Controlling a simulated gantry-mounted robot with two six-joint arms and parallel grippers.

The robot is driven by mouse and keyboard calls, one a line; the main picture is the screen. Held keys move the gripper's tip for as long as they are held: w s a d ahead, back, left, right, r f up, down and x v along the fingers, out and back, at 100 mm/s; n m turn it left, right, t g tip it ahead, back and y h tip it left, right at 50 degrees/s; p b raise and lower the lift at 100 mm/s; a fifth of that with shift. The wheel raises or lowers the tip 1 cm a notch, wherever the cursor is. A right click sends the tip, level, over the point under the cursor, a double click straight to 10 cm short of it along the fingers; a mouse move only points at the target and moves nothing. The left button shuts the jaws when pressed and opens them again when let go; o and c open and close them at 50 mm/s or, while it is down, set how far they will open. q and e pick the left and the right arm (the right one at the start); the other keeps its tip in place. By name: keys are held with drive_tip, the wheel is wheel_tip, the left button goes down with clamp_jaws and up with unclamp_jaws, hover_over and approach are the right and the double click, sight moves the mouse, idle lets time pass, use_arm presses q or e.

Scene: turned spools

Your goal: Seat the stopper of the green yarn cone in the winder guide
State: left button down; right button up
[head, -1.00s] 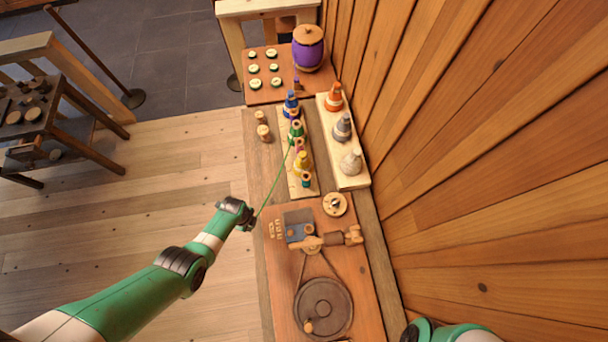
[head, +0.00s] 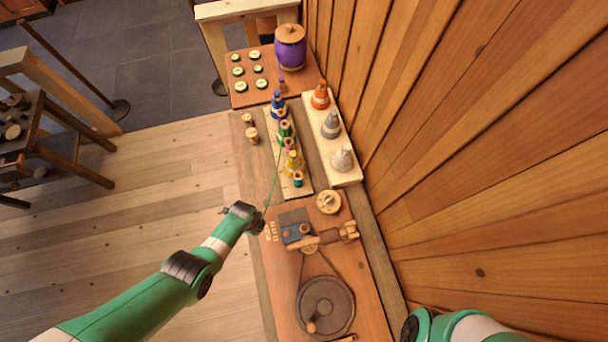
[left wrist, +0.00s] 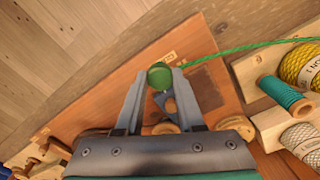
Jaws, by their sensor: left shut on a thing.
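The green yarn cone (head: 285,131) stands in the row of yarns on the pale board, and a taut green strand runs from it to my left gripper. My left gripper (head: 255,222) is beside the winder (head: 300,232), over the bench's left edge. In the left wrist view its fingers (left wrist: 159,80) are shut on the round green stopper (left wrist: 160,75), with the strand leading off to the right.
A large wheel (head: 326,304) lies in front of the winder. Several yarn cones and spools stand on two pale boards behind it. A purple pot (head: 290,48) is at the back. The plank wall closes off the right side; open floor is on the left.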

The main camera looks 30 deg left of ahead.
use_arm(q)
drive_tip(key=shift+w+d+f+b, duration=0.1)
drive_tip(key=shift+w+d+b, duration=1.2)
drive_tip(key=shift+d, duration=1.1)
drive_tip(key=shift+w+d+r+b, duration=0.1)
drive_tip(key=shift+w+d+b, duration=0.95)
drive_tip(key=shift+w+d, duration=0.95)
drive_tip(key=shift+w+d+f+b, duration=0.1)
drive_tip(key=shift+w+d+b, duration=1)
drive_tip(key=shift+d, duration=1.85)
drive_tip(key=shift+f+b, duration=1.15)
drive_tip(key=shift+b, duration=0.25)
drive_tip(key=shift+c, duration=0.2)
unclamp_jaws()
drive_tip(key=shift+r, duration=0.1)
drive_tip(key=shift+r, duration=0.1)
